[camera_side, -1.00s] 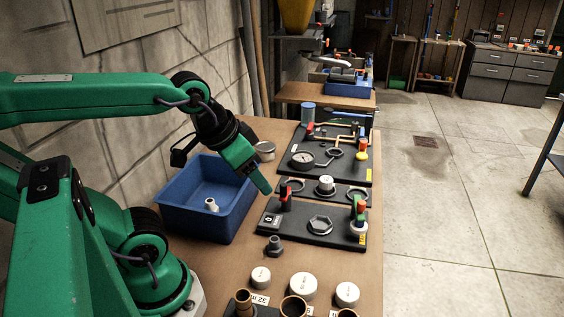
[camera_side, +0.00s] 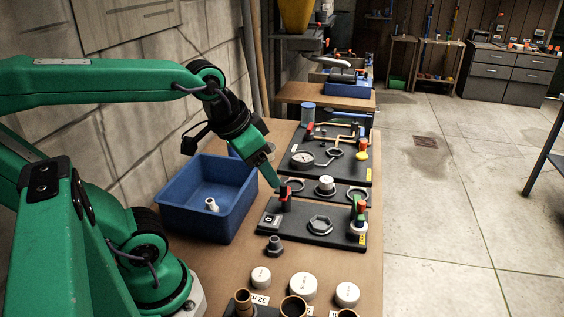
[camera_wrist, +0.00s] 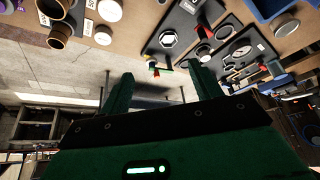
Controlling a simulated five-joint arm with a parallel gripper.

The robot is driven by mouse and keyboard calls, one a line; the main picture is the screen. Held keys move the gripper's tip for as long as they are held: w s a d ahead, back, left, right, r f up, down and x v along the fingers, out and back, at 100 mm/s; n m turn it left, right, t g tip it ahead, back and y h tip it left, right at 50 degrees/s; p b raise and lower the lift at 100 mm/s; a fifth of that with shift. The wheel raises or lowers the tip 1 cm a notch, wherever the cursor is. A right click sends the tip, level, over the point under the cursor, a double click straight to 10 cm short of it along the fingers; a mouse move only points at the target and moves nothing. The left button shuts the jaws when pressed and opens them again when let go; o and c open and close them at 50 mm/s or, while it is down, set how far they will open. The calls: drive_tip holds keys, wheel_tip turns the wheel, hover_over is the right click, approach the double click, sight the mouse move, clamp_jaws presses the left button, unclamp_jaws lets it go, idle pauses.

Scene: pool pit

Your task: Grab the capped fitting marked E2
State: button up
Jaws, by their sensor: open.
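My gripper (camera_side: 277,185) is open and empty, and points down over the black boards beside the blue bin. It also shows in the wrist view (camera_wrist: 161,68), with two green fingers apart. In the side view its tip overlaps the red handle (camera_side: 286,194) on the near board; I cannot tell if they touch. A white-capped fitting (camera_side: 326,185) stands upright on the narrow middle board, right of my gripper. No E2 mark is readable in either view, so I cannot tell whether this is the marked fitting.
A blue bin (camera_side: 167,208) holds a small white fitting (camera_side: 211,204). The near board (camera_side: 281,232) carries a hex nut (camera_side: 320,224) and a coloured stack (camera_side: 359,217). White caps (camera_side: 303,287) and brass fittings (camera_side: 293,307) are at the front. A gauge (camera_side: 303,158) is on the far board.

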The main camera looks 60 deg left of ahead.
drive_tip(key=w+a+r+m+g, duration=0.1)
drive_tip(key=w+a+g, duration=0.15)
drive_tip(key=w, duration=0.65)
drive_tip(key=m+g, duration=0.2)
drive_tip(key=g, duration=0.1)
hover_over(327, 179)
wheel_tip(327, 179, down, 16)
drive_tip(key=shift+s+d+r, duration=0.1)
drive_tip(key=shift+s+r, duration=0.05)
drive_tip(key=shift+r, duration=0.1)
drive_tip(key=shift+w+a+f, duration=0.25)
drive_tip(key=shift+f, duration=1.6)
drive_tip(key=shift+d+f, duration=0.1)
drive_tip(key=shift+f, duration=2.5)
